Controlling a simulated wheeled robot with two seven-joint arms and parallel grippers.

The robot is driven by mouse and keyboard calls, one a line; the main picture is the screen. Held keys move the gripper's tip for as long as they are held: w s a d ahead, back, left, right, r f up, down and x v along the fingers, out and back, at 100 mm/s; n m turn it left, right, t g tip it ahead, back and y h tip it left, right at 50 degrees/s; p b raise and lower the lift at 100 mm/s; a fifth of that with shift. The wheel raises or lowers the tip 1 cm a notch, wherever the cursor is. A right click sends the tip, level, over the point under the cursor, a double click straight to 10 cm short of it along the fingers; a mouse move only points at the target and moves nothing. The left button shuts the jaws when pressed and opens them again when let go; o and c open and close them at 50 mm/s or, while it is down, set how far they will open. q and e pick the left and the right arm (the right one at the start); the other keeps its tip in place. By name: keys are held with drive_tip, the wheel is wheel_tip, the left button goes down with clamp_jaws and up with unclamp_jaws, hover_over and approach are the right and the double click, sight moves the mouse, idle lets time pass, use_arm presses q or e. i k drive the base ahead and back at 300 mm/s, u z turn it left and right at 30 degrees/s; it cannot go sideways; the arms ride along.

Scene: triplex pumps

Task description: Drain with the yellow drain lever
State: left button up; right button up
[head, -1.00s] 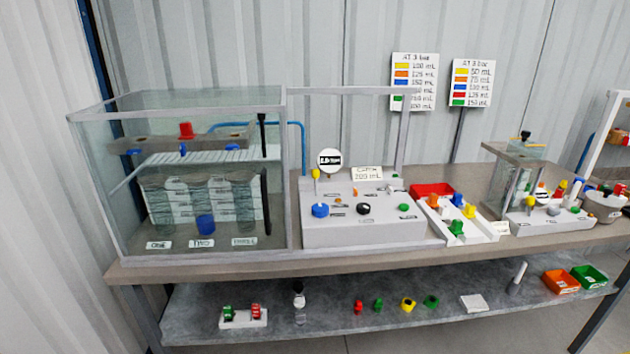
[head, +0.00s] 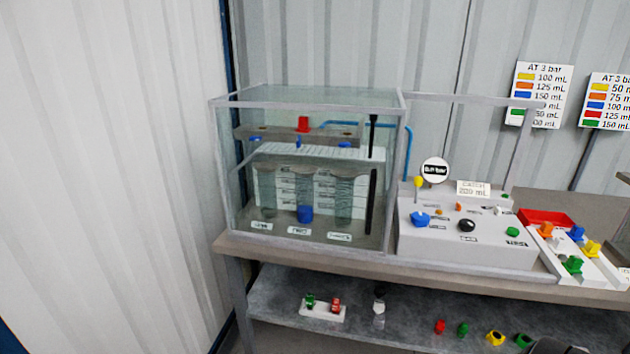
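The yellow-topped lever (head: 418,183) stands upright at the back left of the grey control box (head: 460,250), just below a round gauge (head: 435,171). A blue knob (head: 420,219), a black knob (head: 467,226) and a green button (head: 512,232) are on the same box. A glass tank (head: 222,180) stands left of the box, with three clear cylinders inside, labelled at their feet. A blue piece (head: 305,214) sits low at the middle cylinder. Neither gripper can be made out; a dark shape at the bottom right edge may be part of my arm.
A white tray with coloured caps (head: 573,265) and a red bin (head: 546,217) stand right of the box. The lower shelf (head: 270,290) holds several small coloured parts. A sign (head: 544,95) stands behind. Floor space is open at the left.

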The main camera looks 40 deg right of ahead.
sight(419, 181)
drive_tip(key=u, duration=0.8)
drive_tip(key=k, duration=0.95)
drive_tip(key=z, duration=1.15)
